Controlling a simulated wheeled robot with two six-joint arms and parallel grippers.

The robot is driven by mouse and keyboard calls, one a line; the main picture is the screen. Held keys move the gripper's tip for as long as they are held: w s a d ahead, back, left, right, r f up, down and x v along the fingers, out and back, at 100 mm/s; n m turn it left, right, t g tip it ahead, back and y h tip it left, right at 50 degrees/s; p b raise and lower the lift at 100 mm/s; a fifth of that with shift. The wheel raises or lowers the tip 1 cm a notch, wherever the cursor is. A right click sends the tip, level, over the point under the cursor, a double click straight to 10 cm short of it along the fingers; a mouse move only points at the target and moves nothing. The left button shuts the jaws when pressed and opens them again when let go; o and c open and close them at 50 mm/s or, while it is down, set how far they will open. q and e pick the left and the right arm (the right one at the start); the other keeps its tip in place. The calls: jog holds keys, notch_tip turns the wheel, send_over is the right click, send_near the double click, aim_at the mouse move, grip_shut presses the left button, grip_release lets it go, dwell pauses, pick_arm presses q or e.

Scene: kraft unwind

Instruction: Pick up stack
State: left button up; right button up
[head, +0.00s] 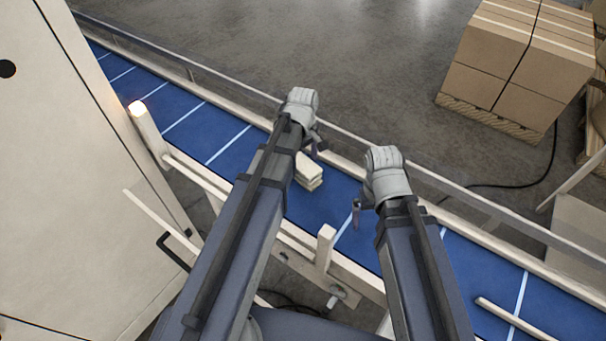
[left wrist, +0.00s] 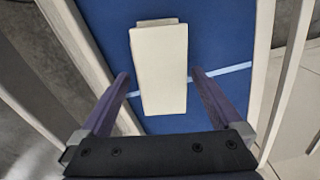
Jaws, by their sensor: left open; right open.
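The stack (head: 309,170) is a small pile of cream, flat pieces lying on the blue conveyor belt (head: 232,143). In the head view my left arm hides part of it. In the left wrist view the stack (left wrist: 159,68) lies lengthwise, with its near end between the two fingers. My left gripper (head: 318,141) is open above the stack; in the left wrist view its fingers (left wrist: 164,90) stand on either side with gaps to it. My right gripper (head: 357,208) is open and empty over the belt, to the right of the stack.
Rails run along both belt edges, with a pale post (head: 326,247) on the near side. A pale bar (head: 513,318) lies over the belt at lower right. A cabinet (head: 75,190) stands at left. Strapped boxes (head: 515,60) sit on a pallet beyond the belt.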

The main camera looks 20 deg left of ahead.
pick_arm(q)
jog(key=shift+f, duration=0.65)
pick_arm(e)
jog(key=shift+f, duration=0.65)
jog(key=shift+r, duration=0.1)
pick_arm(q)
jog(key=shift+r, duration=0.1)
jog(key=shift+c, duration=0.6)
jog(key=c, duration=1.3)
jog(key=shift+o, duration=0.2)
pick_arm(e)
jog(key=shift+r, duration=0.1)
